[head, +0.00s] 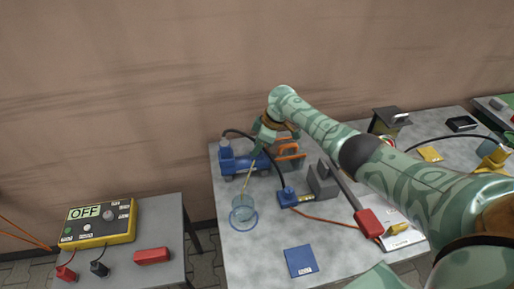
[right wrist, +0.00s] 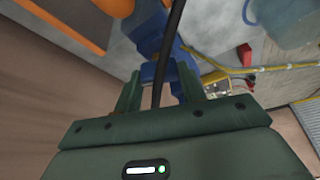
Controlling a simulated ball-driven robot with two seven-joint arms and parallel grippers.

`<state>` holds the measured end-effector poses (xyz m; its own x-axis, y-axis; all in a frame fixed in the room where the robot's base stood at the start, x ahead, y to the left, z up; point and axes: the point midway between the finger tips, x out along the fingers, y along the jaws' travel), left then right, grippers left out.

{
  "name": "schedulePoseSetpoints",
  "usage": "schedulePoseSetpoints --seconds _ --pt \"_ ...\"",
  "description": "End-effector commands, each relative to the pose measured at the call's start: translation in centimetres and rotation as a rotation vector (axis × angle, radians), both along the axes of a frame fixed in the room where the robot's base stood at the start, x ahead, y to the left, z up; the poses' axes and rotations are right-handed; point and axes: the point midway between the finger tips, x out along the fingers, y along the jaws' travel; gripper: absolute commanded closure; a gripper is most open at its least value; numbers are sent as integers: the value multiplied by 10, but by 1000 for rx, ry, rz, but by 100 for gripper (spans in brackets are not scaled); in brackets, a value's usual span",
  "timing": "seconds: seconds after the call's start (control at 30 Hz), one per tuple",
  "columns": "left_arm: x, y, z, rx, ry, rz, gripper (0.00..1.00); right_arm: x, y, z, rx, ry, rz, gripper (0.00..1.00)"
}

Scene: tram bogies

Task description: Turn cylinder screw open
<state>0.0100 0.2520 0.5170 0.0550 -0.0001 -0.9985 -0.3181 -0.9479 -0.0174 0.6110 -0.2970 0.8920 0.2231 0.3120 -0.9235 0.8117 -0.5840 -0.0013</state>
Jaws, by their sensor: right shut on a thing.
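My right arm reaches across the table from the right. Its gripper (head: 261,141) points down at the right end of a blue unit (head: 236,162) on the table's far left. In the right wrist view the two green fingers (right wrist: 158,88) stand on either side of a blue part (right wrist: 152,71) and are shut on it. A black hose crosses in front of the fingers. I cannot make out a screw head or its turn; the fingers and hose hide the spot. My left gripper is not in view.
An orange part (head: 290,152) stands close right of the gripper. A clear blue cup (head: 239,216) with a yellow stick, a small blue block (head: 287,197) and a grey block (head: 322,180) stand nearer. A box reading OFF (head: 97,222) is on a separate left table.

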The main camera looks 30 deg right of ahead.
Motion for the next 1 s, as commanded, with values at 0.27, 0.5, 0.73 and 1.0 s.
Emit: schedulePoseSetpoints --seconds 0.27,0.5,0.73,1.0 --pt "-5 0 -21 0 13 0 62 1 0 -4 1 2 213 83" --pt "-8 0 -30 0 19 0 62 1 0 -3 0 2 330 83" --pt "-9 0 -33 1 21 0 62 1 0 -1 -1 1 379 83" --pt "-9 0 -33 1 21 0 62 1 0 0 -1 1 389 83"
